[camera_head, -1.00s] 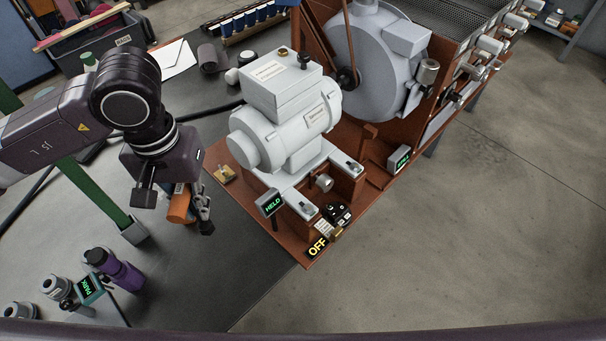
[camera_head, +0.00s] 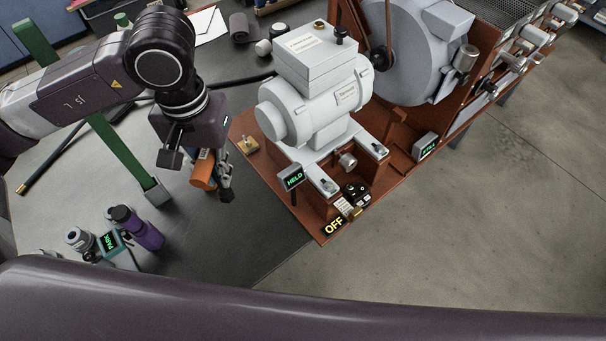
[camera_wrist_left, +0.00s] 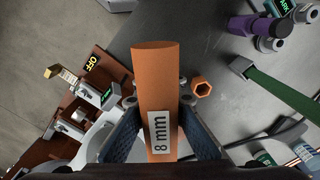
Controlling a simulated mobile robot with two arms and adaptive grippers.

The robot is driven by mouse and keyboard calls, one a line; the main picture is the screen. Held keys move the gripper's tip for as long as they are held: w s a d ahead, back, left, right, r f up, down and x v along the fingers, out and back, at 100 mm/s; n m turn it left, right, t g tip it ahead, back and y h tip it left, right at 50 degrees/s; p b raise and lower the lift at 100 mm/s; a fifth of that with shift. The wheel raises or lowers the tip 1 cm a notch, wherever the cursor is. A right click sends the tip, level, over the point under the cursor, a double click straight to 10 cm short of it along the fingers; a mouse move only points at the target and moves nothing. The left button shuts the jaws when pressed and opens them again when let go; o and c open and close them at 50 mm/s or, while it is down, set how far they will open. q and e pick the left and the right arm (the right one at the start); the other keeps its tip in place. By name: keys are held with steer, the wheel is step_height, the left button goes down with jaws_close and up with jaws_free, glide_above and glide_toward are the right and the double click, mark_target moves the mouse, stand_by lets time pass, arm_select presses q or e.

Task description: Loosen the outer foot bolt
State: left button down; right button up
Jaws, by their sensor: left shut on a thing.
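My left gripper (camera_head: 194,158) is shut on an orange-handled tool (camera_head: 203,172) left of the motor. In the left wrist view the orange handle (camera_wrist_left: 155,85), marked "8 mm", stands between the two fingers (camera_wrist_left: 158,140). The grey motor (camera_head: 315,95) sits on a rust-brown base, apart from the tool. Its near feet carry dark bolts in slots, one at the front foot (camera_head: 329,185) and one at the farther foot (camera_head: 378,150). I cannot tell which is the outer bolt. A "HELD" display (camera_head: 291,178) stands by the front foot. My right gripper is not in view.
A yellow "OFF" sign (camera_head: 334,227) and a black dial (camera_head: 355,190) are at the base's front corner. An orange hex ring (camera_wrist_left: 201,87) shows beside the handle. Dark mat between is clear.

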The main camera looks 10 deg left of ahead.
arm_select(q)
steer(key=shift+w+r, duration=0.1)
steer(key=w+d+m+p, duration=0.1)
steer(key=w+d+p, duration=0.3)
steer(key=d, duration=0.6)
steer(key=w+d+r+m+p, duration=0.1)
steer(key=w+d+p, duration=0.3)
steer(key=d+p, duration=0.5)
steer(key=shift+d+r+m, duration=0.3)
steer(key=shift+d+m, duration=0.2)
steer(key=shift+d, duration=0.3)
steer(key=shift+w, duration=0.1)
steer(key=b, duration=0.7)
glide_above(329, 183)
step_height(329, 183, down, 5)
steer(key=shift+r, duration=0.1)
steer(key=shift+f+b, duration=1.6)
steer(key=shift+b, duration=0.45)
